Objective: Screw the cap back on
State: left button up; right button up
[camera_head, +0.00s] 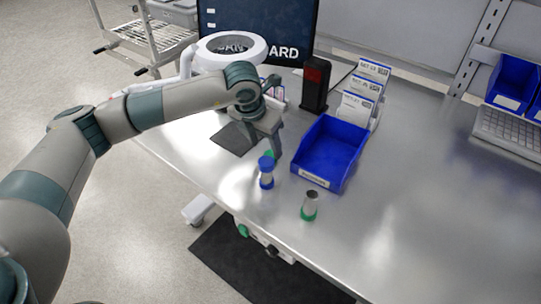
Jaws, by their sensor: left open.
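My left gripper (263,146) is open and points down, close above and beside the green piece. I see nothing held in it. My right gripper is out of view.
Behind are a black device with a red panel (315,84), card holders (362,95), a white ring lamp (231,50) and a monitor (285,22).

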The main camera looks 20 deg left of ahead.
aim_at(270, 155)
pick_arm(q)
jog(key=shift+w+d+f+p, duration=0.1)
jog(key=shift+w+f+p, duration=0.25)
jog(key=shift+f+p, duration=0.35)
jog(key=p+x, duration=0.1)
jog(key=x, duration=0.1)
jog(key=shift+w+d+f+p, duration=0.1)
jog(key=shift+w+f+p, duration=0.15)
jog(key=shift+p, duration=0.1)
jog(key=shift+w+f, duration=0.1)
jog(key=shift+f, duration=0.45)
jog(key=c, duration=1.1)
